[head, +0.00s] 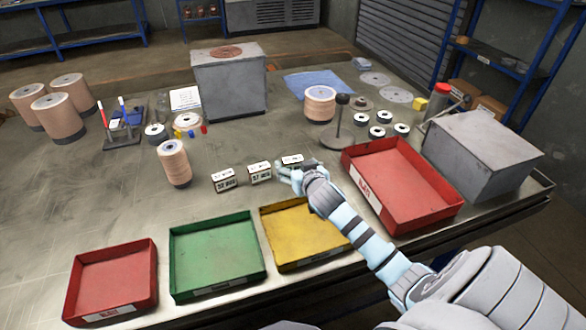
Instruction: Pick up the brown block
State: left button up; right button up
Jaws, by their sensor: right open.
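I cannot make out a plainly brown block on the table. The closest in colour are tan-brown cylindrical stacks: one (173,165) upright left of the small boxes, one (320,104) near the blue cloth. My right gripper (284,174) is open, low over the table beside three small white-labelled boxes. The left box (225,181) and middle box (260,173) are left of it. The right box (292,160) is just behind it and partly hidden by it. I cannot tell whether the gripper touches a box. My left gripper is out of view.
In front are a red tray (151,278), a green tray (261,258) and a yellow tray (266,232). A larger red tray (446,211) and grey box (484,150) stand right. A grey block (228,88) stands behind. The table's left middle (70,190) is clear.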

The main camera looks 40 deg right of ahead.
jog(key=shift+x, duration=0.95)
jog(key=shift+a, duration=0.1)
jog(key=c, duration=1.2)
jog(key=shift+c, duration=0.2)
jog(key=shift+r, duration=0.1)
